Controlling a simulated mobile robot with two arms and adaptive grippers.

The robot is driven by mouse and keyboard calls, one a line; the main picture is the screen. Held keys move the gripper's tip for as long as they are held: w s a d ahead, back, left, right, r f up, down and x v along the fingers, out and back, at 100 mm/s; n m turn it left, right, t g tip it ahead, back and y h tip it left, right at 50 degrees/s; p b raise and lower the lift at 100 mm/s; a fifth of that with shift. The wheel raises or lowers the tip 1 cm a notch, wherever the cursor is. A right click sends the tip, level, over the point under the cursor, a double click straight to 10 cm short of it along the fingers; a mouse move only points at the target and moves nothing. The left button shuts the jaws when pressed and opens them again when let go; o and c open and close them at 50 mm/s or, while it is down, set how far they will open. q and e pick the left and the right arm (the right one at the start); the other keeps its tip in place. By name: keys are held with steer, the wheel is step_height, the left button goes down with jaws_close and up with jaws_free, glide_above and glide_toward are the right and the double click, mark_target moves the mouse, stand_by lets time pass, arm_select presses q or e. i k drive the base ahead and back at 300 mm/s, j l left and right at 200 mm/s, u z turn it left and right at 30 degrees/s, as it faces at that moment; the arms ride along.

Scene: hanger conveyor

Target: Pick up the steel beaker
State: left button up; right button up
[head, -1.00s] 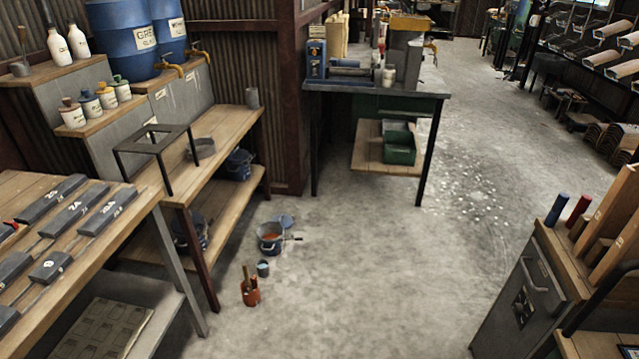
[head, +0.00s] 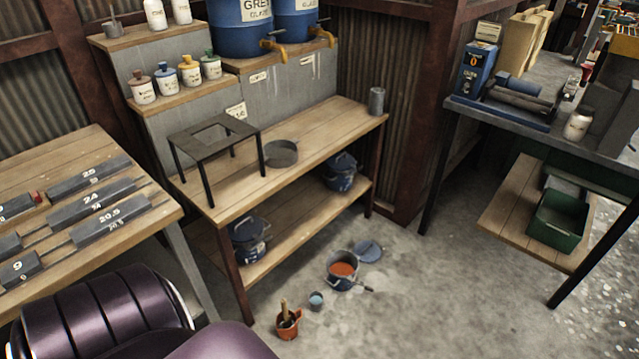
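A small grey metal beaker (head: 376,100) stands upright at the right end of the wooden workbench (head: 330,122), close to the bench's back right corner. Nothing touches it. Part of one of my arms, dark purple, shows at the lower left of the head view, well short of the bench. Neither of my grippers is in view.
On the bench stand a black metal stand (head: 215,133) and a shallow grey pan (head: 281,153). Blue barrels (head: 238,35) with taps are behind. A blue pot (head: 343,270), a small cup (head: 316,301) and an orange pot (head: 288,324) lie on the floor before the bench.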

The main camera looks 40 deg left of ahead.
mark_target(316, 298)
steer(key=i+l+u, duration=0.15)
steer(key=i+u, duration=0.35)
steer(key=i+l+u, duration=0.2)
steer(key=u, duration=0.3)
steer(key=i+l+u, duration=0.3)
steer(key=l+u, duration=0.2)
steer(key=i+l+u, duration=0.2)
steer(key=l+u, duration=0.3)
steer(key=i+j, duration=0.05)
steer(key=j, duration=0.05)
